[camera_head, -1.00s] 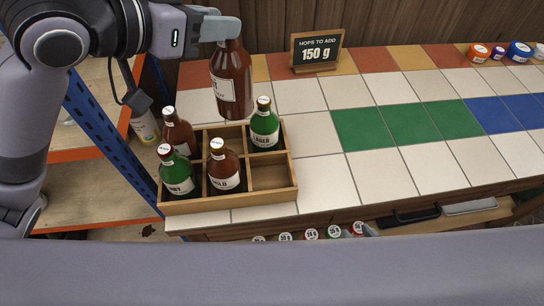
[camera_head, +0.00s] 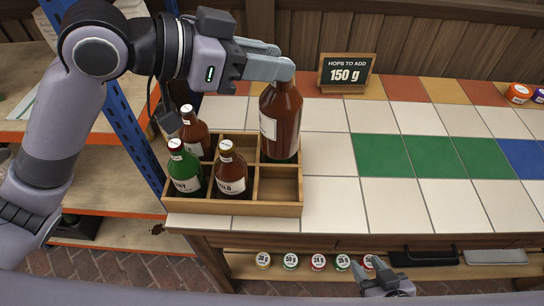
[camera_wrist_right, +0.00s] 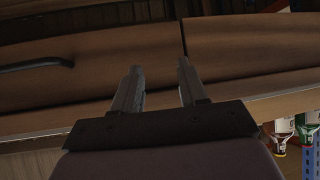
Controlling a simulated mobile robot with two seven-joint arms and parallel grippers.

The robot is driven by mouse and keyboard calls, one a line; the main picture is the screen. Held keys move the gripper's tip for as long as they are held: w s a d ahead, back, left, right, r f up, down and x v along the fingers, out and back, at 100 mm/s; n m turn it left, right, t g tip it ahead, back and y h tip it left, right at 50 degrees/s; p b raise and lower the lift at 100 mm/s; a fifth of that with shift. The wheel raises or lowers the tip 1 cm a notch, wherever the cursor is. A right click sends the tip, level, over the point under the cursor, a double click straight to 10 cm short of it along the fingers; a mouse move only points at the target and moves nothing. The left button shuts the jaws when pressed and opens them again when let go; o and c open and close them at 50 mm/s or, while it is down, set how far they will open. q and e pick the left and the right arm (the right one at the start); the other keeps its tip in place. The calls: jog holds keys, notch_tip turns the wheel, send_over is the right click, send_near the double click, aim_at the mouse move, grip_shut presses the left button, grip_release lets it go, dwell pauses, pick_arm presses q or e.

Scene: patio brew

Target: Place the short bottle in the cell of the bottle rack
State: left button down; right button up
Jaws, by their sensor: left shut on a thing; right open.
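My left gripper (camera_head: 288,70) is shut on the neck of a large brown bottle (camera_head: 283,125) with a white label. This bottle hangs upright over the back right part of the wooden bottle rack (camera_head: 235,209); I cannot tell whether its base is inside a cell. It hides the green LAGER bottle there. A green bottle (camera_head: 186,172) stands in the front left cell, a brown bottle (camera_head: 231,174) in the front middle and another brown bottle (camera_head: 194,134) at back left. The front right cell is empty. My right gripper (camera_head: 364,267) is open and empty, low before the counter; its fingers (camera_wrist_right: 160,72) show in the right wrist view.
A sign (camera_head: 345,74) reading 150 g stands at the back of the tiled counter (camera_head: 331,185). Several round-lidded jars (camera_head: 317,262) sit on a shelf below. A blue shelf post (camera_head: 128,130) rises left of the rack. The counter right of the rack is clear.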

aim_at(262, 147)
pick_arm(q)
notch_tip(262, 147, down, 17)
jog(key=shift+r+b, duration=0.15)
jog(key=shift+b, duration=0.55)
jog(key=shift+f, duration=0.2)
jog(key=c, duration=0.8)
grip_release()
jog(key=shift+r, duration=0.1)
jog(key=b+v, duration=0.1)
jog(key=v, duration=1.1)
